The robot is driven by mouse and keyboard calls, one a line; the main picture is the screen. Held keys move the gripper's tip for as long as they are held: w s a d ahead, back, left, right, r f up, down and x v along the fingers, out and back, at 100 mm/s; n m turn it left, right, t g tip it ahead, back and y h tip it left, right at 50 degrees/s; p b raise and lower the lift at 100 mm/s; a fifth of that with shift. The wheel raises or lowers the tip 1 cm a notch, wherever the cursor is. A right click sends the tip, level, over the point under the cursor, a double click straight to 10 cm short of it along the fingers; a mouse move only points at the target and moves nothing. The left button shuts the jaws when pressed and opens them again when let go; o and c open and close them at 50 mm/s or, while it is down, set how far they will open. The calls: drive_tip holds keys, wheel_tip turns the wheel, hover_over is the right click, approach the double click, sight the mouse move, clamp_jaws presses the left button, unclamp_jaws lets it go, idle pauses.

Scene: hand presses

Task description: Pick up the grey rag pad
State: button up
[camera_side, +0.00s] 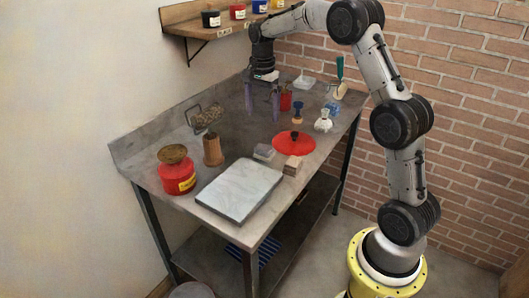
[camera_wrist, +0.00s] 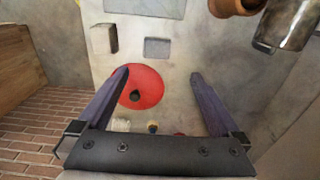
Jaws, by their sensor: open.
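The grey rag pad (camera_side: 264,152) lies on the metal table between the stone slab and the red disc in the side view. In the wrist view the pad (camera_wrist: 157,47) is a small grey rectangle beyond my fingertips, slightly left of the middle. My gripper (camera_side: 263,115) is open and empty, pointing down above the back half of the table. The pad is apart from it, nearer the table's front. The wrist view shows both fingers of my gripper (camera_wrist: 160,73) spread wide, with bare table and part of the red disc between them.
A red disc with a black knob (camera_side: 294,142) and a light block (camera_side: 293,165) lie beside the pad. The pale slab (camera_side: 240,190) is in front. A brown cup (camera_side: 213,150), red tin (camera_side: 176,177) and wire-handled item (camera_side: 207,118) stand left. Stamps and a brush stand behind.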

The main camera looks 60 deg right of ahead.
hover_over(264, 147)
wheel_tip(264, 147, down, 8)
drive_tip(key=shift+d, duration=0.15)
drive_tip(key=shift+f, duration=3.15)
drive_tip(key=c, duration=1.4)
drive_tip(key=shift+r, duration=0.65)
wheel_tip(264, 147, up, 2)
drive_tip(key=shift+r, duration=0.15)
drive_tip(key=s+a+r, duration=0.6)
drive_tip(key=s+r, duration=0.3)
drive_tip(key=s, duration=0.4)
drive_tip(key=shift+w+a+f+n, duration=0.15)
drive_tip(key=shift+w+a+n, duration=2.05)
drive_tip(key=shift+w+n, duration=0.15)
drive_tip(key=shift+w+a+f+n, duration=0.15)
drive_tip(key=shift+w+a+n, duration=2.05)
drive_tip(key=shift+n, duration=0.25)
drive_tip(key=shift+w+a+f+n, duration=0.15)
drive_tip(key=shift+w+a+n, duration=2)
drive_tip(key=shift+w+n, duration=0.25)
